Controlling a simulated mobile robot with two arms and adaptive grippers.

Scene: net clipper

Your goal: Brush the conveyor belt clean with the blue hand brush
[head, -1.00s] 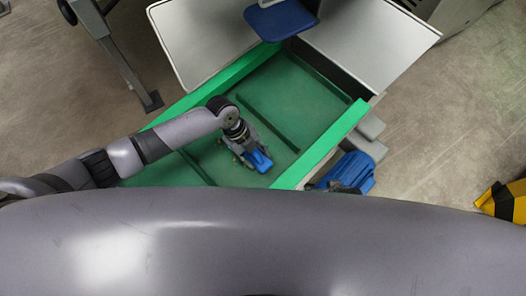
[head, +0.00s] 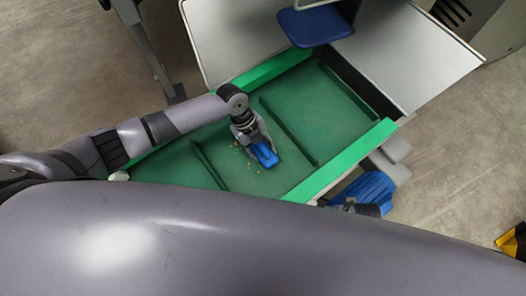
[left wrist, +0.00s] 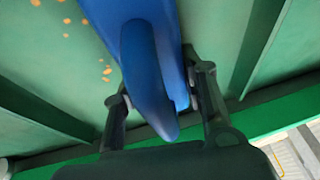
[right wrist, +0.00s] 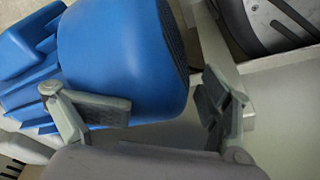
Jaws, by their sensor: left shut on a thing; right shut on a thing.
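The blue hand brush (head: 265,154) is in my left gripper (head: 246,128), low over the green conveyor belt (head: 300,105). In the left wrist view the brush (left wrist: 140,40) passes between both fingers (left wrist: 160,100), which are shut on its handle. Its bristles are hidden, so I cannot tell whether they touch the belt. Orange-tan crumbs (left wrist: 68,20) lie beside the brush. In the right wrist view my right gripper (right wrist: 168,105) has one finger against a blue finned motor (right wrist: 120,45) and is shut on it. The motor (head: 368,188) shows beside the belt.
Raised cleats (head: 290,130) cross the belt. Bright green rails (head: 340,160) edge its sides. Grey metal panels (head: 405,50) and a blue plate (head: 315,25) stand at the far end. My grey body covers the near part of the head view.

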